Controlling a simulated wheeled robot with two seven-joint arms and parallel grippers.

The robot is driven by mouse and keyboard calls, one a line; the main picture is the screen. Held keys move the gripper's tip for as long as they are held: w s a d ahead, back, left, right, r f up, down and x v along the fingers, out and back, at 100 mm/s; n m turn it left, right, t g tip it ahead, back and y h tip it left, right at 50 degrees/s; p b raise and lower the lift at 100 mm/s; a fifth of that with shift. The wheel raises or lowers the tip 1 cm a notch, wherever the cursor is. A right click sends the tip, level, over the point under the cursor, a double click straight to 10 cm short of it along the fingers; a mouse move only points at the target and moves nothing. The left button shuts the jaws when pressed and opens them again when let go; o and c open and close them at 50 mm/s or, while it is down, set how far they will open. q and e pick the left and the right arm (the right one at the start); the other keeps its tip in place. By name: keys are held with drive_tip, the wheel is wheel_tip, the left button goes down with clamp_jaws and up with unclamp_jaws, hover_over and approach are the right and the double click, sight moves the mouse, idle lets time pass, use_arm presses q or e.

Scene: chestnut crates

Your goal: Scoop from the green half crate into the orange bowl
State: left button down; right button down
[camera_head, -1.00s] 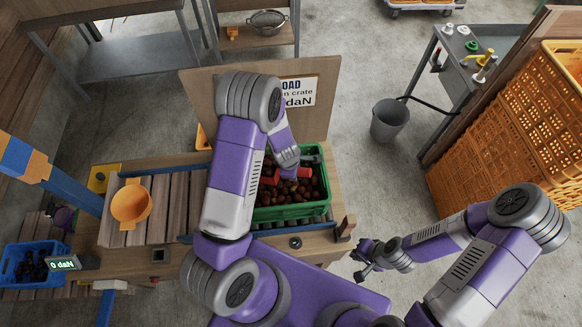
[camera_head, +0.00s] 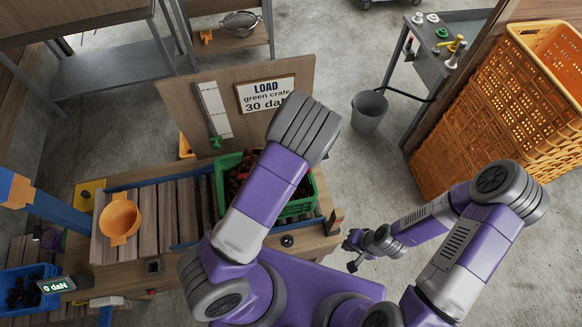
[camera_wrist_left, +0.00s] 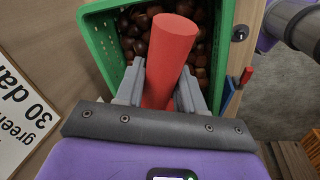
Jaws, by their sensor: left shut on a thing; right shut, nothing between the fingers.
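The green half crate (camera_head: 300,208) holds brown chestnuts and stands on the bench, partly covered by my left arm. It also shows in the left wrist view (camera_wrist_left: 103,45). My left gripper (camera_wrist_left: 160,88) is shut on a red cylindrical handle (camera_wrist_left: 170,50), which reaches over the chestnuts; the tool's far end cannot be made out. In the head view my left arm hides this gripper. The orange bowl (camera_head: 120,221) sits on the slatted part of the bench, left of the crate, and looks empty. My right gripper (camera_head: 352,248) is shut and empty, right of the bench.
A sign board (camera_head: 265,93) stands behind the crate. A blue crate (camera_head: 20,300) and a display reading 0 daN (camera_head: 58,285) are at lower left. A grey bucket (camera_head: 369,110) and orange crates (camera_head: 490,110) stand at right. The slats between bowl and crate are clear.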

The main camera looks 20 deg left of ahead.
use_arm(q)
drive_tip(key=shift+r, duration=0.1)
idle(0.4)
drive_tip(key=shift+a+r+h+b, duration=0.4)
drive_tip(key=shift+r+h+b, duration=0.2)
drive_tip(key=shift+r, duration=0.1)
drive_tip(key=shift+s+a+r+t+h+b, duration=0.1)
drive_tip(key=shift+a+r+h+b, duration=0.2)
drive_tip(key=shift+r, duration=0.3)
drive_tip(key=shift+w+a+r+t+h+b, duration=0.15)
drive_tip(key=shift+a+r+h, duration=0.1)
drive_tip(key=shift+r+h, duration=0.3)
drive_tip(key=shift+s+a+r+t+h+b, duration=0.15)
drive_tip(key=shift+a+r+h+b, duration=0.1)
drive_tip(key=shift+r, duration=0.4)
drive_tip(key=shift+s+a+r+h, duration=0.1)
drive_tip(key=shift+a+r+h, duration=0.15)
drive_tip(key=shift+r, duration=0.25)
drive_tip(key=shift+a+r+h, duration=0.15)
drive_tip(key=shift+r+h, duration=0.2)
drive_tip(key=shift+r, duration=0.15)
drive_tip(key=shift+f, duration=0.1)
